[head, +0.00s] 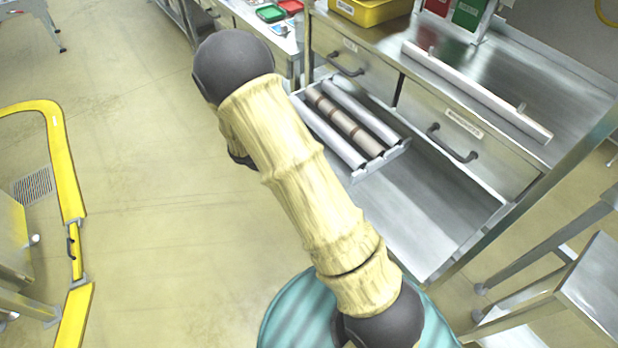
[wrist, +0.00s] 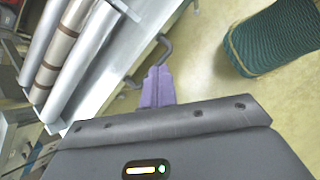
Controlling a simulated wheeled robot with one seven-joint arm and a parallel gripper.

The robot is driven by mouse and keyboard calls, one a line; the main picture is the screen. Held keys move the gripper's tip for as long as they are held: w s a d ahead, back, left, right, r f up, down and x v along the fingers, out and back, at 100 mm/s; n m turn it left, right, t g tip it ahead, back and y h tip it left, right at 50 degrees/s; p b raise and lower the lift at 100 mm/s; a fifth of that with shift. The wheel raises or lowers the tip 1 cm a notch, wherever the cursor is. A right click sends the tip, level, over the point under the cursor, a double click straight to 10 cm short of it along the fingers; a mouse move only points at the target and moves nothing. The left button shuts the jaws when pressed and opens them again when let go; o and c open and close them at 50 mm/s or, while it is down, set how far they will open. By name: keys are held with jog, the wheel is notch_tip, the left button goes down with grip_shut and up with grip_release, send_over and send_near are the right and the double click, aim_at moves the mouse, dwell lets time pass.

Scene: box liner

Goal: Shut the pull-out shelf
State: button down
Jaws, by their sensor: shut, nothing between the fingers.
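The pull-out shelf (head: 402,150) is drawn out from under the steel worktop and carries grey and brown rollers (head: 345,122). In the wrist view the shelf (wrist: 118,72) is at the upper left, with its rollers (wrist: 72,48) beyond it. A dark bent handle (wrist: 166,45) shows at the shelf's outer edge. My gripper's purple fingers (wrist: 157,88) are shut and empty, close beside the handle. I cannot tell whether they touch it. In the head view my arm hides the gripper and the shelf's front end.
Drawers with dark handles, one on the left (head: 345,66) and one on the right (head: 452,143), sit under the worktop (head: 545,90). A lower steel surface (head: 420,215) lies beneath. The floor (head: 130,180) to the left is open, with a yellow rail (head: 62,165) farther off.

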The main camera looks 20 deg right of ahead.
jog(key=w+a+f+n+t+h, duration=0.2)
jog(key=w+f+n+t+h, duration=0.2)
jog(key=f, duration=0.5)
jog(key=w+n, duration=0.2)
jog(key=n, duration=0.1)
jog(key=shift+w+a+f+n+b, duration=0.2)
jog(key=shift+w+a+n+b, duration=0.1)
jog(key=shift+w+n+b, duration=0.1)
jog(key=p+x, duration=0.3)
jog(key=x, duration=0.6)
jog(key=shift+r, duration=0.1)
jog(key=shift+w+d+f, duration=0.2)
jog(key=shift+d+f, duration=0.15)
jog(key=shift+d, duration=0.1)
jog(key=shift+d, duration=0.1)
